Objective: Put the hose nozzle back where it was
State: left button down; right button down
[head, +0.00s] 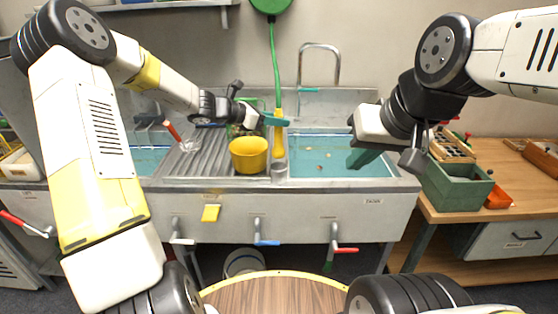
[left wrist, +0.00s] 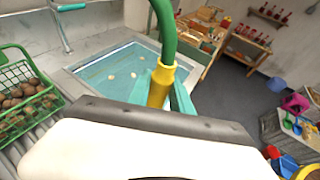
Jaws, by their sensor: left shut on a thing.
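The yellow hose nozzle (head: 278,142) hangs upright on a green hose (head: 273,60) that runs down from a green reel (head: 270,4) at the top. My left gripper (head: 275,119) is shut on the nozzle near its upper end, between the drainboard and the right basin. In the left wrist view the nozzle (left wrist: 160,86) stands between the green fingers, with the hose (left wrist: 165,30) rising above it. My right gripper (head: 364,158) is over the right basin, apart from the nozzle. Its green fingertips overlap in the view, so I cannot tell whether they are open.
A yellow pot (head: 248,158) stands on the ribbed drainboard (head: 205,145). A green basket (left wrist: 28,95) of chestnuts is behind it. The right basin (head: 320,165) holds water and a few pale pieces. A tap (head: 319,46) rises behind. A green box (head: 455,185) is on the right bench.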

aim_at(278, 146)
pick_arm(q)
notch_tip(278, 146, down, 10)
jog(key=shift+w+r, duration=0.1)
jog(key=shift+r, duration=0.1)
dwell(0.3)
jog(key=c, duration=1.2)
grip_release()
jog(key=shift+f, duration=0.1)
jog(key=shift+o, duration=0.2)
